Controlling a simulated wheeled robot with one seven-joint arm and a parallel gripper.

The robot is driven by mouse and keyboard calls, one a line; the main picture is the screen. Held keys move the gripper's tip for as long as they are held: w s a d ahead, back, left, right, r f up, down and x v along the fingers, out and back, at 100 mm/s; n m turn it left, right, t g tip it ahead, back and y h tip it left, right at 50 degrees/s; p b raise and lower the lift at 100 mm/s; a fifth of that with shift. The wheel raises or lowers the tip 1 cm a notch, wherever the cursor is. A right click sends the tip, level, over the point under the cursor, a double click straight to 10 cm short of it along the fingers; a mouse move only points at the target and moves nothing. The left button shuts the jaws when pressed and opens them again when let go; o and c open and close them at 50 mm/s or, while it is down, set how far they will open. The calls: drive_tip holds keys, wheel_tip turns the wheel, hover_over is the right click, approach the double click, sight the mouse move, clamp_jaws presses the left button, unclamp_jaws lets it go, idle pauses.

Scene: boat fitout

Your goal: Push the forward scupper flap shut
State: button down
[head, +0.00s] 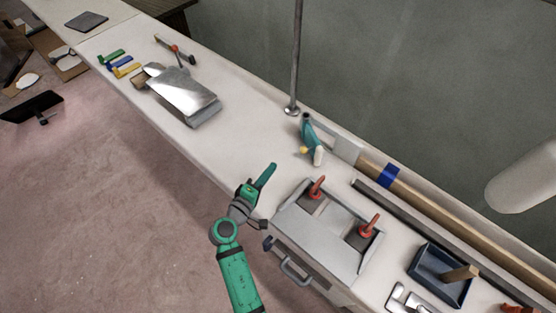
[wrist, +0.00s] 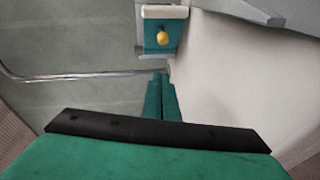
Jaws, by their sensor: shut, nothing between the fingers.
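A teal flap-like piece (head: 307,129) with a yellow knob (head: 304,150) and a pale edge stands tilted up near the back of the white bench. It looks like the scupper flap, standing open, but no label shows. In the wrist view the teal piece (wrist: 155,30) and its yellow knob (wrist: 162,38) are upper centre, beyond my fingertips. My gripper (head: 268,172) is shut and empty above the bench's front edge, in front of and left of the teal piece, apart from it. Its closed fingers also show in the wrist view (wrist: 161,85).
A grey panel with two red-handled levers (head: 316,187) (head: 370,224) lies right of my gripper. A shiny metal box (head: 184,95) is to the left. A dark blue tray (head: 428,275) is at the right. Bench between box and post is clear.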

drive_tip(key=x, duration=0.4)
drive_tip(key=d+x, duration=0.1)
drive_tip(key=x, duration=0.3)
drive_tip(key=shift+d+f, duration=0.1)
drive_tip(key=shift+w+d+f, duration=0.1)
drive_tip(key=shift+w+d, duration=0.05)
drive_tip(key=shift+d, duration=0.35)
drive_tip(key=shift+w+d+f, duration=0.15)
drive_tip(key=shift+d, duration=0.35)
drive_tip(key=shift+w+d+f, duration=0.1)
drive_tip(key=shift+w+d, duration=0.15)
drive_tip(key=shift+d, duration=0.35)
drive_tip(key=shift+w+a, duration=0.15)
